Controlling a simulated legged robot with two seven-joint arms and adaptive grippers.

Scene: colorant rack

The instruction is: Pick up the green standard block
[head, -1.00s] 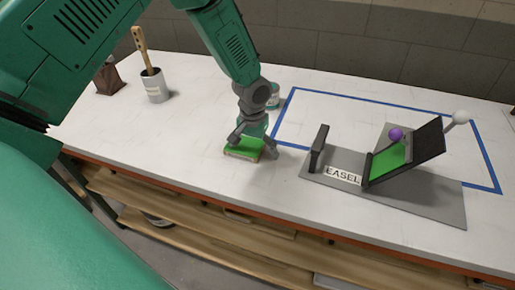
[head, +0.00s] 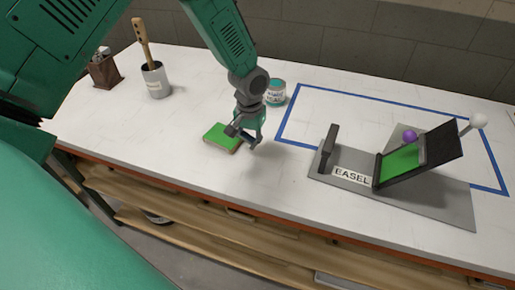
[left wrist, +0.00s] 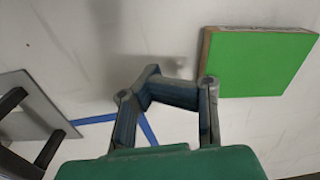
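A green block (head: 222,137) with a tan edge lies flat on the white table, left of the easel. It also shows in the left wrist view (left wrist: 255,62) at the upper right. My left gripper (head: 243,137) is at the block's right side, low over the table, with one finger partly in front of the block's right corner. I cannot tell whether a finger touches the block. My right gripper is out of view.
A paint can (head: 276,92) stands behind the gripper. A brush cup (head: 156,82) stands at the back left.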

